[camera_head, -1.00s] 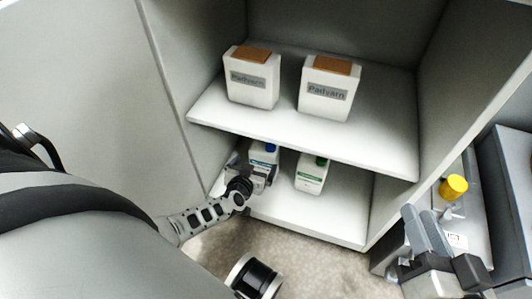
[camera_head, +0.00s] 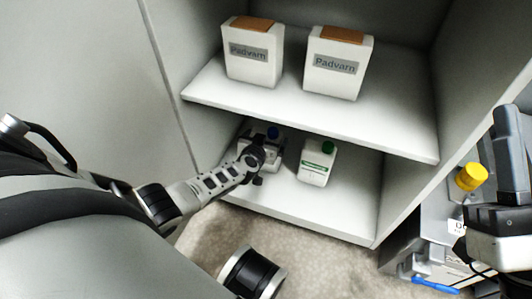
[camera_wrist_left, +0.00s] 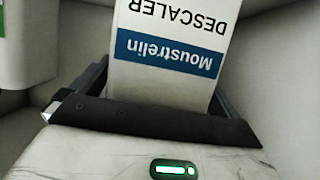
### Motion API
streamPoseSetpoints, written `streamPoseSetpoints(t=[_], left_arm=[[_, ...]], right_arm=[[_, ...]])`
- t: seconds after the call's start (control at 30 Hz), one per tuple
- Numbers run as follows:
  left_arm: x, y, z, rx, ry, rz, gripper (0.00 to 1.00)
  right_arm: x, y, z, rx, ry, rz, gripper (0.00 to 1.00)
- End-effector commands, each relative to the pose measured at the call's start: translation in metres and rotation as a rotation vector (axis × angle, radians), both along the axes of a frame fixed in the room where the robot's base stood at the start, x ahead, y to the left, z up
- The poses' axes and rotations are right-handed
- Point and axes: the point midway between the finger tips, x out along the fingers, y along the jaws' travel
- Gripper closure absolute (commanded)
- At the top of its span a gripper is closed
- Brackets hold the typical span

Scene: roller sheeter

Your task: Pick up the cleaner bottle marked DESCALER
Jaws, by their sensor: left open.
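The DESCALER bottle is white with a blue cap (camera_head: 273,131) and stands on the lower shelf (camera_head: 335,218). In the left wrist view its white body and blue Moustrelin label (camera_wrist_left: 168,52) fill the middle, with DESCALER printed upside down. My left gripper (camera_head: 262,152) is open, with its fingers on either side of this bottle; whether they touch it I cannot tell. In the head view the gripper hides most of the bottle. My right gripper (camera_head: 511,155) shows at the right edge, partly cut off, away from the bottles.
A white bottle with a green cap (camera_head: 318,163) stands just right of my left gripper; its edge shows in the wrist view (camera_wrist_left: 28,45). Two Padvarn containers stand on the upper shelf (camera_head: 290,112), which overhangs the lower one. Cabinet walls close both sides.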

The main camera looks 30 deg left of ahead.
Motion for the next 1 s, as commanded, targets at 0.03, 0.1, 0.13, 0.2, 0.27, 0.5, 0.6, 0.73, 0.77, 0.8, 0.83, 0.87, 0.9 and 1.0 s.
streamPoseSetpoints(t=[0.03,0.1,0.13,0.2,0.27,0.5,0.6,0.73,0.77,0.8,0.83,0.87,0.9,1.0], left_arm=[[0.0,0.0,0.0,0.0,0.0,0.0,0.0],[0.0,0.0,0.001,0.0,0.0,0.0,0.0],[0.0,0.0,0.001,0.0,0.0,0.0,0.0],[0.0,0.0,0.001,0.0,0.0,0.0,0.08],[0.0,0.0,0.001,0.0,0.0,0.0,0.25],[0.003,0.0,0.005,0.001,-0.008,0.002,0.82],[0.002,0.0,0.004,0.001,-0.008,0.002,0.82],[0.002,0.0,0.005,0.0,-0.008,0.001,0.82],[0.002,0.0,0.005,0.0,-0.008,0.001,0.82],[0.002,0.0,0.006,0.0,-0.007,0.001,0.82],[0.002,0.0,0.007,-0.001,-0.007,0.001,0.82],[0.002,0.0,0.008,-0.001,-0.008,0.001,0.82],[0.002,0.0,0.01,-0.001,-0.008,0.001,0.82],[0.003,0.0,0.018,0.0,-0.008,0.001,0.82]], right_arm=[[0.0,0.0,0.001,-0.001,-0.004,0.0,0.75],[0.0,0.0,0.001,-0.001,-0.003,0.0,0.75],[0.0,0.0,0.001,-0.001,-0.002,0.0,0.75],[0.0,0.0,0.001,0.0,-0.001,0.0,0.75],[0.0,0.0,0.001,0.0,0.0,0.0,0.75],[0.0,0.0,0.001,-0.001,0.001,0.0,0.75],[0.0,0.0,0.001,-0.001,0.002,0.0,0.75],[0.0,0.0,0.001,0.0,0.004,0.001,0.75],[0.0,0.0,0.001,0.001,0.005,0.002,0.75],[0.001,0.0,0.002,0.002,0.01,0.003,0.75],[0.001,0.0,0.002,0.003,0.016,0.004,0.75],[0.002,0.0,0.003,0.004,0.023,0.006,0.75],[0.002,0.0,0.002,0.008,0.039,0.01,0.75],[0.008,-0.002,-0.013,0.042,0.177,0.008,0.75]])
